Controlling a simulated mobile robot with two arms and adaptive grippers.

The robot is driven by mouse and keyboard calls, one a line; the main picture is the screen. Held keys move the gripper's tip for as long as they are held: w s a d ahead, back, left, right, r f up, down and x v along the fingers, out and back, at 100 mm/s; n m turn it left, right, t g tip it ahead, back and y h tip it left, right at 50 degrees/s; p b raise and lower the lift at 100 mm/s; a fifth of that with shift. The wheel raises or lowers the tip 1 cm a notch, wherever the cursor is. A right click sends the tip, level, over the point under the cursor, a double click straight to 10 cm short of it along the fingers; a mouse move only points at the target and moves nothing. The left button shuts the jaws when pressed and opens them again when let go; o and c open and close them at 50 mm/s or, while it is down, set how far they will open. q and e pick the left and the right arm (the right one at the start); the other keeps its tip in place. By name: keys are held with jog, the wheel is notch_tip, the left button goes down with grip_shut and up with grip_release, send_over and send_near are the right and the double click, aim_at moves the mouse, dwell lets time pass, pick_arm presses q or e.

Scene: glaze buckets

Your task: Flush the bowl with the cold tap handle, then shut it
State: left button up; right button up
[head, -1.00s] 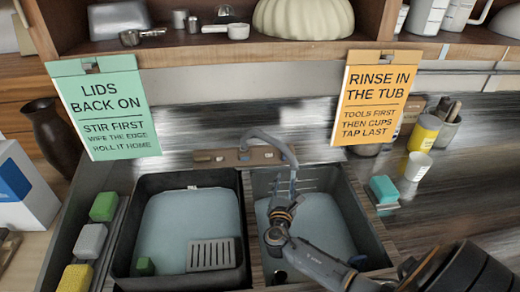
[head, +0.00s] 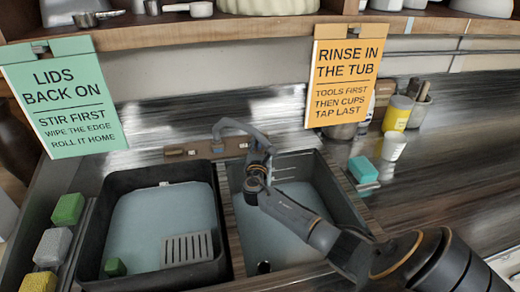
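A grey gooseneck tap (head: 236,124) rises behind the sink from a brown tap plate (head: 203,151). Small handle parts show on the plate; I cannot tell which is the cold one. The right sink bowl (head: 283,240) has a pale blue-grey bottom and a dark drain spot at its front. I cannot make out running water. My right gripper (head: 259,152) reaches in from the lower right, above the back left of this bowl, beside the tap spout. Its fingers are small and overlap the tap, so their opening and any contact are unclear. My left gripper is out of view.
A black tub (head: 88,235) on the left holds pale liquid, a grey grate (head: 187,249) and a green block (head: 115,267). Sponges (head: 52,246) line its left. A teal block (head: 362,169) and cups stand right. Two signs hang from the shelf above.

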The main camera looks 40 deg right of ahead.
jog(key=shift+w+d, duration=0.1)
jog(key=shift+d, duration=0.05)
grip_shut()
jog(key=m+g, duration=0.1)
jog(key=m+g+h, duration=0.1)
jog(key=shift+w+a+m, duration=0.15)
jog(key=shift+a+m, duration=0.1)
jog(key=shift+m, duration=0.05)
jog(key=m+g+h+b, duration=0.1)
jog(key=m+g, duration=0.2)
jog(key=shift+w+r+m, duration=0.1)
jog(key=shift+m, duration=0.2)
grip_release()
